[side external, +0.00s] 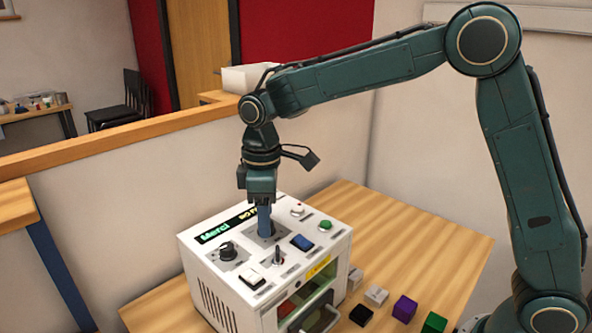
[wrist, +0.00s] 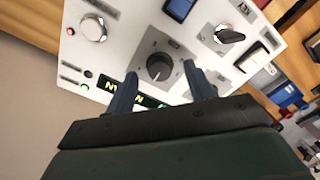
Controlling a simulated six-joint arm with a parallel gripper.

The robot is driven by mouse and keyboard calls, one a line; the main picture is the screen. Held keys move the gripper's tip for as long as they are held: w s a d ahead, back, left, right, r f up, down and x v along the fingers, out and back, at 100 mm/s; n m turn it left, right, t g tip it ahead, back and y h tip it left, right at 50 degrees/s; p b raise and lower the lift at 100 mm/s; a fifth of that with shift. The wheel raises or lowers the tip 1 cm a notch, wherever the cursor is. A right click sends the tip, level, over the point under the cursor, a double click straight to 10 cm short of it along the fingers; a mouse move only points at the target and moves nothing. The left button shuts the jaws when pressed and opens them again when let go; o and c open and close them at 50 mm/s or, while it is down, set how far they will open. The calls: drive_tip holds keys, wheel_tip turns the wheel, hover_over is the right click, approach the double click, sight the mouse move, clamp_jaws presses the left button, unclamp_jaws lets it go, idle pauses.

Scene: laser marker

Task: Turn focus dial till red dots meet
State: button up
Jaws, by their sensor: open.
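A white laser marker box (side external: 215,285) stands on the wooden table. My gripper (side external: 264,230) points straight down at its top panel. In the wrist view my gripper (wrist: 161,70) is open, with one blue finger on each side of a dark round dial (wrist: 159,66) on a grey plate. Touching or a small gap, I cannot tell. The fingers hide this dial in the side view. Another black knob (side external: 227,250) sits nearer the panel's front left; it also shows in the wrist view (wrist: 229,35). I cannot make out labels or the red dots.
The panel also carries a blue switch (side external: 302,242), a green button (side external: 325,225), a lever (side external: 277,256), a white rocker (side external: 251,278) and a lit display (side external: 230,225). Small blocks, including a purple one (side external: 404,308), lie right of the box. The table's back right is clear.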

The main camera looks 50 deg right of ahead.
drive_tip(key=shift+f, duration=0.6)
drive_tip(key=shift+c, duration=0.4)
drive_tip(key=c, duration=0.9)
drive_tip(key=shift+m, duration=0.4)
drive_tip(key=m, duration=0.4)
drive_tip(key=shift+m, duration=2)
